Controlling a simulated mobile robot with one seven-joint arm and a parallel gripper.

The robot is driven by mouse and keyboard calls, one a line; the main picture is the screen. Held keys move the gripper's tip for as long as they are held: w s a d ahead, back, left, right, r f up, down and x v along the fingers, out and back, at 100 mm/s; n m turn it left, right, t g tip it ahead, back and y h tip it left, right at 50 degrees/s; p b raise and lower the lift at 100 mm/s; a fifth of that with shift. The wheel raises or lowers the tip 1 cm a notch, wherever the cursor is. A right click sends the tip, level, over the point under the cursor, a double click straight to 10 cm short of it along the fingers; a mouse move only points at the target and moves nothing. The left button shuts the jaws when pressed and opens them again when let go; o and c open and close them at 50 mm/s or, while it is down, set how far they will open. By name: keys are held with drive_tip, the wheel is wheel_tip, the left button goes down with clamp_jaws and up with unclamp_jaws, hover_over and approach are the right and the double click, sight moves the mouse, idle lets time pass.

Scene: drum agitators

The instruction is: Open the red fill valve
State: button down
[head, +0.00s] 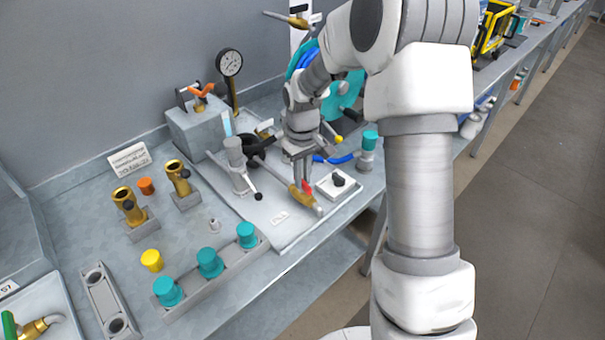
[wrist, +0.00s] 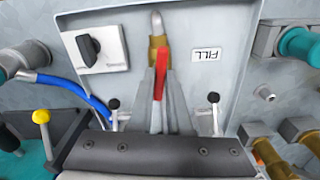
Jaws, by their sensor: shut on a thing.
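The red fill valve handle (head: 307,187) sits on a brass valve body (head: 300,196) in a grey pipe, near the front edge of the panel. In the wrist view the red handle (wrist: 161,70) lies between my two fingers, close to the line of the pipe. The brass body (wrist: 157,45) shows just beyond it, next to a label reading FILL (wrist: 207,55). My gripper (head: 303,178) reaches down from above and is shut on the red handle. The fingers (wrist: 161,92) hide part of the handle and the pipe behind it.
A black rotary switch (head: 338,180) on a white plate stands right of the valve. A black-knobbed lever (head: 257,195) is left of it. A yellow-knobbed lever (wrist: 41,117) and blue hose (wrist: 72,88) are close by. Teal caps (head: 210,262) line the bench front.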

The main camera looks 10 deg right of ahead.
drive_tip(key=shift+n, duration=0.9)
drive_tip(key=c, duration=0.9)
unclamp_jaws()
drive_tip(key=shift+o, duration=0.2)
wheel_tip(320, 180, up, 17)
drive_tip(key=p, duration=0.2)
drive_tip(key=shift+r, duration=0.2)
